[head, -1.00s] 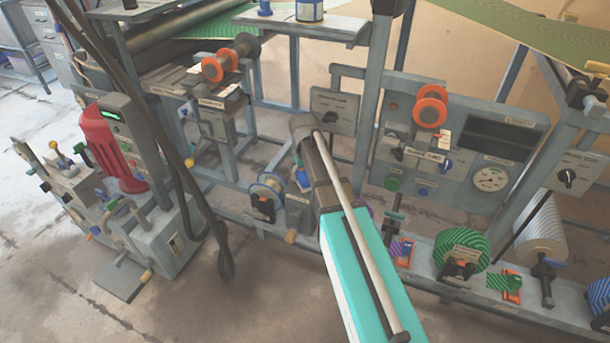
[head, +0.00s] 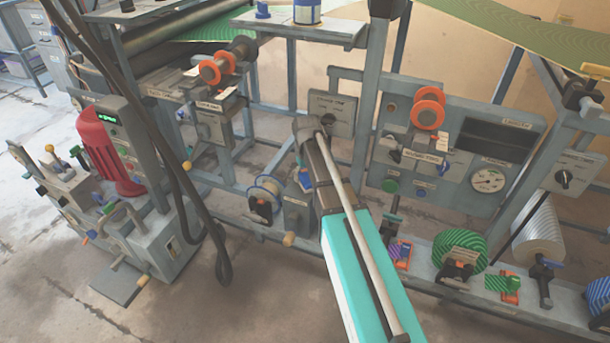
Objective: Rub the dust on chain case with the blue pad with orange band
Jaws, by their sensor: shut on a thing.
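My arm reaches in from the bottom right, and its far end is beside the grey press frame. My gripper (head: 302,166) is mostly hidden beside and behind the arm links; only a small dark part shows. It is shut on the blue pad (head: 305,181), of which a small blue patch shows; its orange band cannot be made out. The pad is at the upper part of a grey box (head: 297,213), which looks like the chain case. I cannot tell whether the pad touches it. Dust on the box is too small to see.
A reel with a blue rim (head: 264,194) stands just left of the box. A grey switch box (head: 331,113) is behind the wrist. A control panel (head: 455,150) with orange wheels is at right. Dark cables (head: 185,190) hang at left. The floor in front is clear.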

